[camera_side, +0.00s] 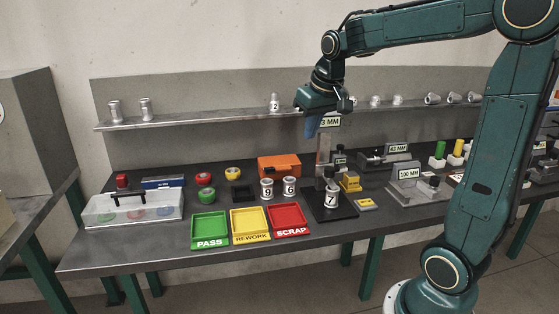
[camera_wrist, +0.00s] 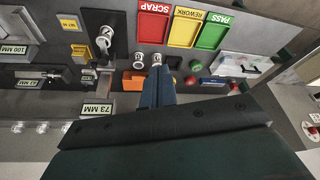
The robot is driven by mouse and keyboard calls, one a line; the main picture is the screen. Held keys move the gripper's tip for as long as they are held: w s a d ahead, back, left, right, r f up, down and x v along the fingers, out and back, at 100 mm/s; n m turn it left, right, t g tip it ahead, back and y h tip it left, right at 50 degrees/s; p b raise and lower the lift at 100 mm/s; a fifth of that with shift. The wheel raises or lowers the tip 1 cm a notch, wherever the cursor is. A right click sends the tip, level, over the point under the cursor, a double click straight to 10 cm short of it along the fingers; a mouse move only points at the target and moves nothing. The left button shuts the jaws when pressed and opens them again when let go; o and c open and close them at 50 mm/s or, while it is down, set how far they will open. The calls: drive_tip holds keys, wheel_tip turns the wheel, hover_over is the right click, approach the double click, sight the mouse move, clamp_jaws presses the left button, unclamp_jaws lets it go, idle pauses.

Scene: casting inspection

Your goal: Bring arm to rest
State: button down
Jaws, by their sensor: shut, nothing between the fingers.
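My gripper (camera_side: 311,126) is shut and empty. It points down in the air in front of the shelf, above the back of the bench, close to the 73 MM gauge stand. In the wrist view its blue fingers (camera_wrist: 157,88) are together, with no casting between them. My arm reaches in from the right and is raised well above the bench (camera_side: 150,258).
Below stand castings marked 9 (camera_side: 267,189) and 6 (camera_side: 290,187), an orange box (camera_side: 279,163), and a casting marked 7 (camera_side: 331,197) on the black gauge base. PASS (camera_side: 210,225), REWORK (camera_side: 250,222) and SCRAP (camera_side: 288,217) trays look empty. The shelf (camera_side: 190,121) holds several castings.

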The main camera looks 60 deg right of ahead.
drive_tip(key=s+a+f+n+t+y, duration=0.1)
drive_tip(key=s+a+n, duration=0.3)
drive_tip(key=s+a, duration=1.1)
drive_tip(key=shift+s+f+n+t+y, duration=0.3)
drive_tip(key=shift+s+f+t, duration=0.2)
drive_tip(key=shift+s+f, duration=0.35)
